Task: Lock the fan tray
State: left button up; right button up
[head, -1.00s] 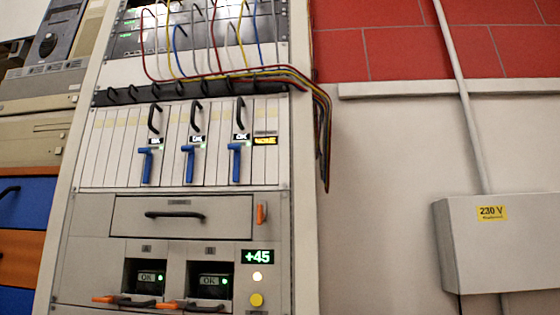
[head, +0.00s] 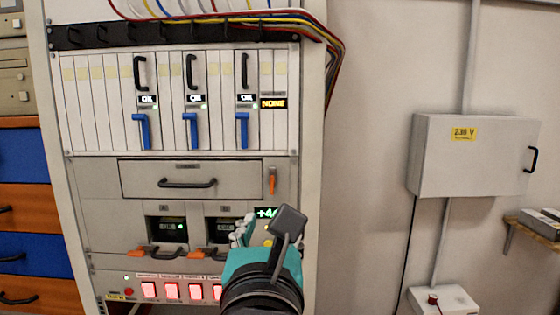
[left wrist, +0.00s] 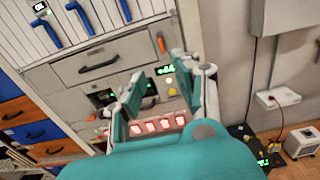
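The fan tray (head: 225,182) is a grey drawer front with a black handle in the rack's middle, and it looks closed. It also shows in the left wrist view (left wrist: 123,56). An orange latch (head: 271,181) stands upright at its right end; it also shows in the left wrist view (left wrist: 160,42). My left gripper (head: 263,228) is below the latch, in front of the lower modules. In the left wrist view its fingers (left wrist: 157,66) are apart with nothing between them, and the latch is beyond the tips. My right gripper is not in view.
Card slots with blue levers (head: 192,131) lie above the tray. Two modules with orange-tipped handles (head: 139,253) and lit red switches (head: 172,291) lie below. Cables (head: 333,60) hang at the rack's upper right. A grey 230 V box (head: 465,165) is on the right wall.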

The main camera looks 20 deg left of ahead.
pick_arm(q)
jog(key=p, duration=0.4)
send_near(272, 184)
jog(key=p+x, duration=0.2)
jog(key=x, duration=0.9)
jog(key=shift+s+f, duration=0.1)
jog(key=shift+c, duration=0.3)
grip_shut()
